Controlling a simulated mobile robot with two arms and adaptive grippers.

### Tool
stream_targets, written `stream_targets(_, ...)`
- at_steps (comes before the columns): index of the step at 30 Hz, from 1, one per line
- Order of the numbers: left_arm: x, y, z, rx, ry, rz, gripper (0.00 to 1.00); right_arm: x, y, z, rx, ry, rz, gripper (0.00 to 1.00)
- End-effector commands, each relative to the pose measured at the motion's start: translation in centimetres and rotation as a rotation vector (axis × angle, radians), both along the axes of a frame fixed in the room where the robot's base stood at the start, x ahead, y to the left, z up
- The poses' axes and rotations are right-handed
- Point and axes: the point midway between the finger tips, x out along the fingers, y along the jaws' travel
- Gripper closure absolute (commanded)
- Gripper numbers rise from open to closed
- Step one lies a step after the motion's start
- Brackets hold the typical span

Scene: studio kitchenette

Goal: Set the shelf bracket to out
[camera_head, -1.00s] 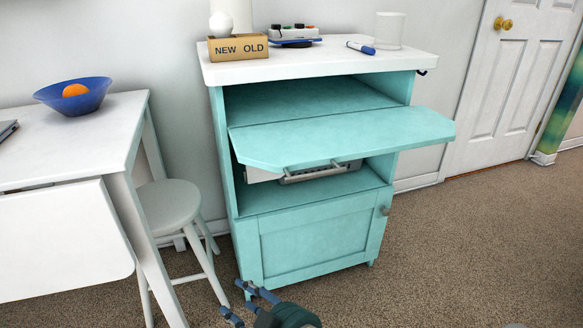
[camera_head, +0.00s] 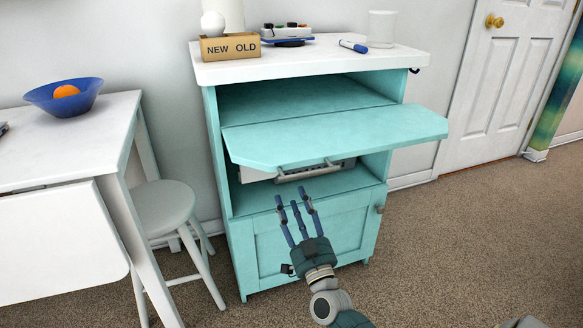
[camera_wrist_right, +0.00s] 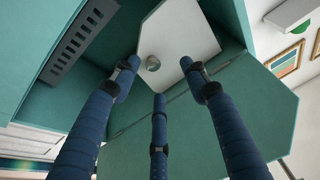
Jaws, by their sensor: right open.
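A teal hinged shelf (camera_head: 335,132) stands out level from the front of the teal cabinet. Small grey bar-like parts (camera_head: 308,169) show just under its front edge, partly hidden by it; I cannot tell for certain which is the bracket. In the right wrist view, looking up, the shelf's teal underside (camera_wrist_right: 255,112) shows beside a white angular panel (camera_wrist_right: 188,28) with a round metal knob (camera_wrist_right: 152,63). My right gripper (camera_head: 293,197) is open and empty, fingers pointing up, below the shelf. Its blue fingers also show in the right wrist view (camera_wrist_right: 158,78). My left gripper is not in view.
The cabinet top (camera_head: 310,62) holds a NEW/OLD box (camera_head: 230,47), a marker (camera_head: 353,46) and a clear glass (camera_head: 382,27). A stool (camera_head: 165,207) and a white table (camera_head: 60,145) stand left. Carpet to the right is clear.

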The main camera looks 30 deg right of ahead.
Motion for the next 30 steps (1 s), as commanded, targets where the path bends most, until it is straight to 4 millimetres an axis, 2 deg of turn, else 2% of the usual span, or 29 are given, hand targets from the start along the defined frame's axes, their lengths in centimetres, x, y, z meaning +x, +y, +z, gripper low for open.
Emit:
stream_targets(1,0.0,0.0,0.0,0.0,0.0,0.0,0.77,-0.1,-1.1,0.3,0.007,-0.023,-0.032,0.55)
stream_targets(4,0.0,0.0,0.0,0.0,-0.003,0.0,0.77,-0.1,-2.3,0.8,0.012,-0.047,-0.065,0.55)
stream_targets(8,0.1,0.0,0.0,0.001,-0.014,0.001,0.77,1.0,-2.8,1.3,0.014,-0.053,-0.069,0.55)
stream_targets(21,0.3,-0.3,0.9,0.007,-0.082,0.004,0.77,7.8,-5.0,4.1,0.012,-0.052,-0.067,0.55)
stream_targets(30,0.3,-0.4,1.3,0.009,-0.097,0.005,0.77,9.1,-5.4,4.8,0.012,-0.049,-0.066,0.55)
